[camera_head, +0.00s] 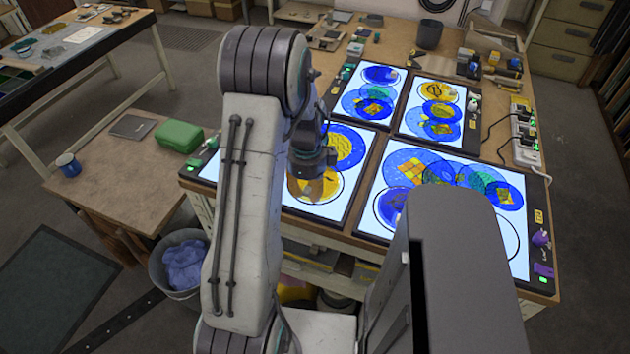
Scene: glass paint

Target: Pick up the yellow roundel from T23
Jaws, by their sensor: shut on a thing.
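My gripper (313,172) is over the near left light panel (345,211), pointing down. It is shut on an amber-yellow roundel (328,187), whose top is partly hidden by the jaws. The roundel shows over a black-outlined circle on the lit panel. I cannot tell whether it is lifted or still touches the glass. Another yellow roundel (347,147) lies just behind, within a blue disc. No label T23 can be read.
The near right panel (506,236) holds several blue, teal and yellow glass pieces. Two smaller lit panels, far left (345,124) and far right (409,125), stand behind. A green box (179,136) and blue mug (68,165) are on the left bench. A power strip (525,140) edges the table.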

